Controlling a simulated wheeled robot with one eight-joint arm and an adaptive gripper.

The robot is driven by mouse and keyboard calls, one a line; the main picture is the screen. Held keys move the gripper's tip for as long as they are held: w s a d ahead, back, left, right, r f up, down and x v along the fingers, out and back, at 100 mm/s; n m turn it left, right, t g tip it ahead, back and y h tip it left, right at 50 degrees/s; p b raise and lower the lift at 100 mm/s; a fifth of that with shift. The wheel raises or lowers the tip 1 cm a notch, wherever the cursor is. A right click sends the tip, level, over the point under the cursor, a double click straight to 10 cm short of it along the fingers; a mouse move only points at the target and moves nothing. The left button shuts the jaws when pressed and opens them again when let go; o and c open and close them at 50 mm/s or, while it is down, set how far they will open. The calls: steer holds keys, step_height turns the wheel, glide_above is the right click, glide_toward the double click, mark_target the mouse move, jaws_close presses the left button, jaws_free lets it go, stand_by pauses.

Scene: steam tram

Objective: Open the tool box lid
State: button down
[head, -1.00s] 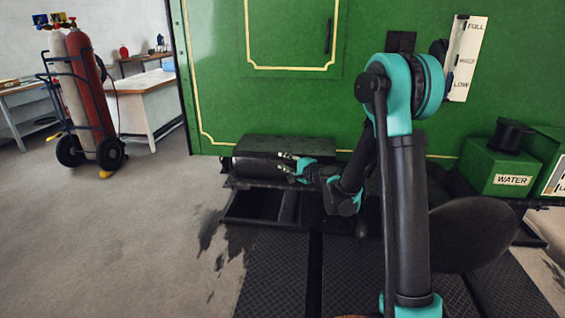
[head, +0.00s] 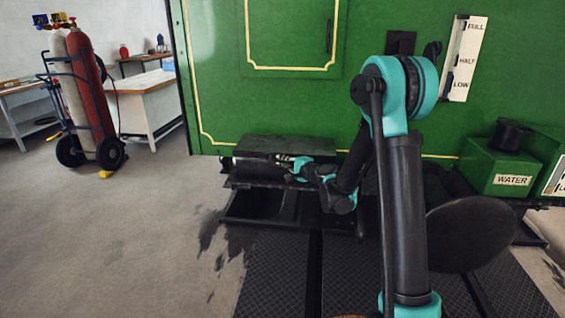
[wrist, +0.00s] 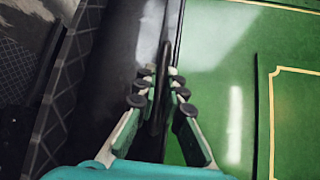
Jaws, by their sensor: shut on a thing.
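The tool box (head: 252,168) is a long black box low against the green tram side in the head view. Its flat dark lid (head: 285,146) lies on top and looks closed. My gripper (head: 281,160) is at the front of the box, just under the lid's front edge. The dark box front shows left of the fingers. The exact contact is hard to see in the head view.
Below the box is a dark step frame (head: 262,205) with openings. Ridged black floor plates (head: 270,270) lie in front. A green water box (head: 500,165) stands at the right. A gas bottle trolley (head: 88,110) stands far left, with bare floor between.

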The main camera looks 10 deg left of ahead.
steer(key=shift+r, duration=0.5)
steer(key=w+r+m+g+h, duration=0.1)
steer(key=w+r+m+g, duration=0.15)
steer(key=r, duration=0.45)
steer(key=w+r+m+g+h, duration=0.1)
steer(key=w+r+m+g, duration=0.15)
steer(key=r, duration=0.55)
steer(key=w+r+m+g, duration=0.1)
steer(key=w+r+g, duration=0.3)
steer(key=w, duration=1.1)
steer(key=shift+w+d+r, duration=0.35)
steer(key=shift+r, duration=1.55)
